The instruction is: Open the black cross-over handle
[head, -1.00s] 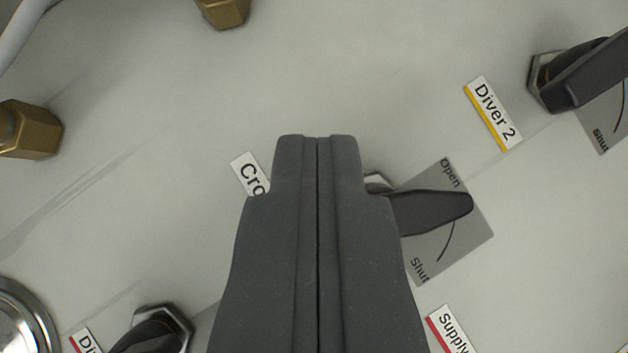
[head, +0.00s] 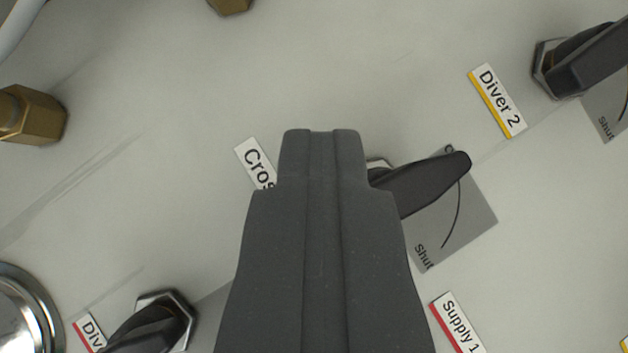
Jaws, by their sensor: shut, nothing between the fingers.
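The black cross-over handle (head: 428,184) sticks out to the right from behind my gripper (head: 322,133). Its free end lies over the upper part of a grey plate (head: 462,222), covering most of the "Open" mark; "Shut" shows at the lower left. My gripper is shut and empty, in front of the handle's pivot end, which it mostly hides. I cannot tell whether it touches the handle.
A Diver 2 handle (head: 590,65) and label (head: 497,100) are at the upper right. Another black handle (head: 150,332) is at the lower left, near a round metal rim (head: 40,320). Brass fittings (head: 32,115) stand at the left and top. A Supply 1 label (head: 457,322) is below.

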